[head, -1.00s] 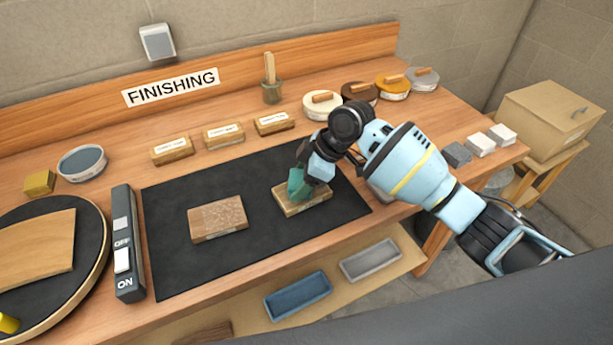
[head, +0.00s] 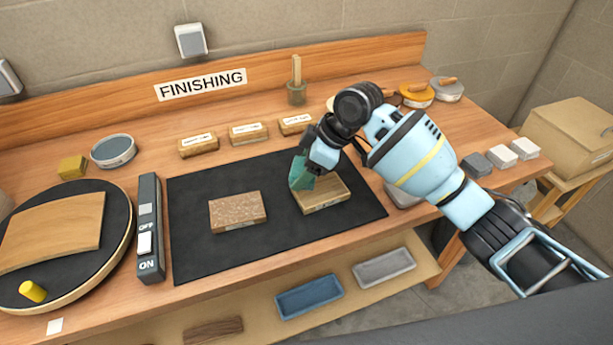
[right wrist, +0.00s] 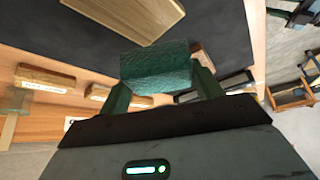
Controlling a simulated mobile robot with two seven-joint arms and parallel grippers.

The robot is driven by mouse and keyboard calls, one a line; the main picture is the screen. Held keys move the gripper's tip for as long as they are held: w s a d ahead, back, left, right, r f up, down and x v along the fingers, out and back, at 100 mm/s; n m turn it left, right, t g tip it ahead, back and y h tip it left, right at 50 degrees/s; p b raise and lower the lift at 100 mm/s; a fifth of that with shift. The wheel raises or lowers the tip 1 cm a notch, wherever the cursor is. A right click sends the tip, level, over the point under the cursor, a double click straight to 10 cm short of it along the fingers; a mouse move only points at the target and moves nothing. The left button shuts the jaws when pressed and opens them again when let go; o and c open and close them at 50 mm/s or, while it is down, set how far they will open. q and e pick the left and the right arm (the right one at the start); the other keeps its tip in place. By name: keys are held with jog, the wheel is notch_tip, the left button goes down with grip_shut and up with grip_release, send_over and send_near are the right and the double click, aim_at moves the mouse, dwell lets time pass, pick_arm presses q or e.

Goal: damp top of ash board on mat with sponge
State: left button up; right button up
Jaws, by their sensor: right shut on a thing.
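Two small boards lie flat on the black mat (head: 190,250). The left one (head: 238,211) is brown and speckled. The right one (head: 325,196) is paler, plain tan wood, and also shows at the top of the right wrist view (right wrist: 130,14). Their end labels are too small to read. My right gripper (head: 309,165) is shut on a green sponge (head: 299,176), held at the left end of the pale board. The sponge fills the space between the fingers in the right wrist view (right wrist: 155,70). I cannot tell whether it touches the board. My left gripper is not in view.
Labelled wood blocks (head: 248,133) stand behind the mat. A switch box (head: 149,228) and a round turntable (head: 113,243) with a curved wooden piece are at left. Round tins (head: 417,95) are at back right, small grey and white blocks (head: 502,156) at right.

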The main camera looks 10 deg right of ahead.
jog(key=shift+r, duration=1.45)
